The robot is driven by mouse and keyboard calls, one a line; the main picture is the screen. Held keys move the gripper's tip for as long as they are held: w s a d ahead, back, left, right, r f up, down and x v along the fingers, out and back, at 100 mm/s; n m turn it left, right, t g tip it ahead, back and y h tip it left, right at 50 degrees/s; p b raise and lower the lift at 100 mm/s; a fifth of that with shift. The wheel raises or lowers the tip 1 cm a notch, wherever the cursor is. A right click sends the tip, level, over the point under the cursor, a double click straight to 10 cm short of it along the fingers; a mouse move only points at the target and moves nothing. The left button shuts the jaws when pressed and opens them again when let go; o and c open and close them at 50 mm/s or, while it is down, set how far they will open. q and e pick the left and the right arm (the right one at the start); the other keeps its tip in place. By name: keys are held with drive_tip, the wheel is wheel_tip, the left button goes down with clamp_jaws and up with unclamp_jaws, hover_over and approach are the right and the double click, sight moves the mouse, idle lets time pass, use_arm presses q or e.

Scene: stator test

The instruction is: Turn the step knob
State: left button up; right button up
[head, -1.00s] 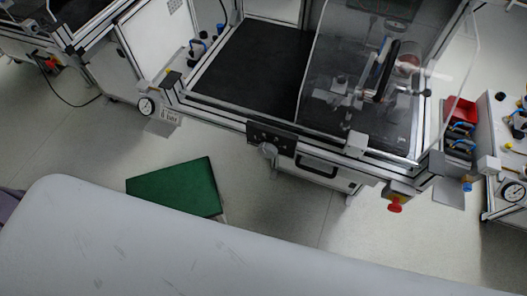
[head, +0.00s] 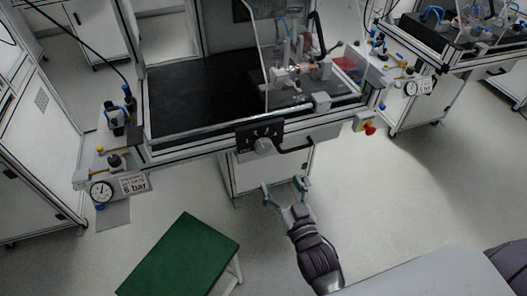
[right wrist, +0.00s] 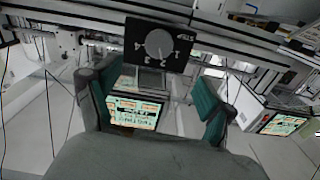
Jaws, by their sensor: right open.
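The step knob (head: 263,146) is a grey round dial on a black panel (head: 245,137) at the front edge of the test bench. In the right wrist view the knob (right wrist: 159,44) sits on its black panel with numbers around it, ahead of and above my fingers. My right gripper (head: 285,186) is open and empty, below and a little to the right of the knob, apart from it. Its green-padded fingers also show in the right wrist view (right wrist: 155,95), with a gap between them. My left gripper is not in view.
A black handle (head: 296,146) sits just right of the knob. A red emergency button (head: 369,129) is on the bench's right corner, and a pressure gauge (head: 101,191) on its left. A green-topped stool (head: 182,258) stands at front left. Floor right of my arm is clear.

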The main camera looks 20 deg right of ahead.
approach(264, 150)
drive_tip(key=w, duration=0.4)
drive_tip(key=w+p, duration=0.1)
drive_tip(key=w, duration=0.4)
drive_tip(key=shift+w+a, duration=0.1)
drive_tip(key=shift+w, duration=0.55)
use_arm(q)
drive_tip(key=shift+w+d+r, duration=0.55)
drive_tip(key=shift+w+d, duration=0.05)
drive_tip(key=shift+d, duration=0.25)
use_arm(e)
drive_tip(key=c, duration=1.2)
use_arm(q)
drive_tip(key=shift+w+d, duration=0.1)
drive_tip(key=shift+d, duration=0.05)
use_arm(e)
drive_tip(key=shift+o, duration=0.2)
